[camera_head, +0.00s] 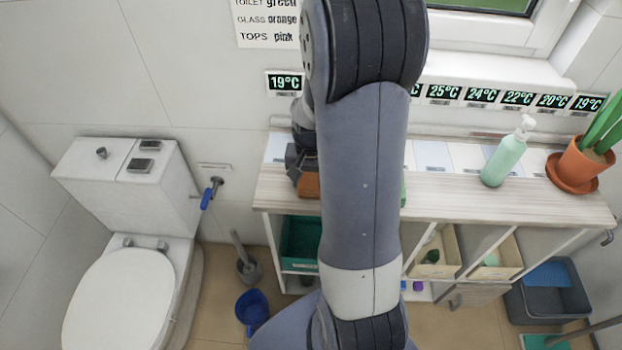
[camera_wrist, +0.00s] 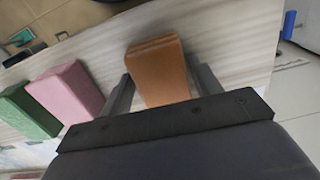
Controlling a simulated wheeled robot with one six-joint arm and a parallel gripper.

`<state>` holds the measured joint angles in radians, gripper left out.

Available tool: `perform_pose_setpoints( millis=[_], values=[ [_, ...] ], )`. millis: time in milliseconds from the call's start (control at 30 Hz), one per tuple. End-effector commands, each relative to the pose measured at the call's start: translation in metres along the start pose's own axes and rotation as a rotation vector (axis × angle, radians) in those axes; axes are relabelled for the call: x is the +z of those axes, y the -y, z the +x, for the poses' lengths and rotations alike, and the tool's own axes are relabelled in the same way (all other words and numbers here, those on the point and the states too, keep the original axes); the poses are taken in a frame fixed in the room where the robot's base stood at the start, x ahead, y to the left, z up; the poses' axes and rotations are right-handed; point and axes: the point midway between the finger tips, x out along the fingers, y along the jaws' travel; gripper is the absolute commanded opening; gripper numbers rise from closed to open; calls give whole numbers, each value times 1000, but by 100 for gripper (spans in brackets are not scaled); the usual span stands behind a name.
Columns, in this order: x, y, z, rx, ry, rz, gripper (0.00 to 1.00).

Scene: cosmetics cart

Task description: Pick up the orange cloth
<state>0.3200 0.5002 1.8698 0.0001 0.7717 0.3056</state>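The orange cloth (camera_wrist: 158,70) is a folded block on the pale wood counter top in the wrist view. In the head view a small part of the orange cloth (camera_head: 309,186) shows under my gripper (camera_head: 303,170), at the left end of the counter. My gripper (camera_wrist: 160,72) is open in the wrist view, with one finger on each side of the cloth. Narrow gaps seem to show between the cloth and the fingers near the palm. Contact at the fingertips is hard to tell. My arm hides much of the counter in the head view.
A pink cloth (camera_wrist: 67,92) and a green cloth (camera_wrist: 27,112) lie left of the orange one in the wrist view. A pump bottle (camera_head: 507,155) and potted plant (camera_head: 580,164) stand at the counter's right. A toilet (camera_head: 122,290) is at left.

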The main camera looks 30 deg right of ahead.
Motion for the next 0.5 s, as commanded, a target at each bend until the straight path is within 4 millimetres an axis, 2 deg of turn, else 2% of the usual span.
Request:
perform_pose_setpoints(
  millis=[67, 367, 500],
  values=[
    [0, 0, 0, 0, 0, 0, 53],
    [0, 0, 0, 0, 0, 0, 29],
    [0, 0, 0, 0, -1, 0, 28]
  ],
)
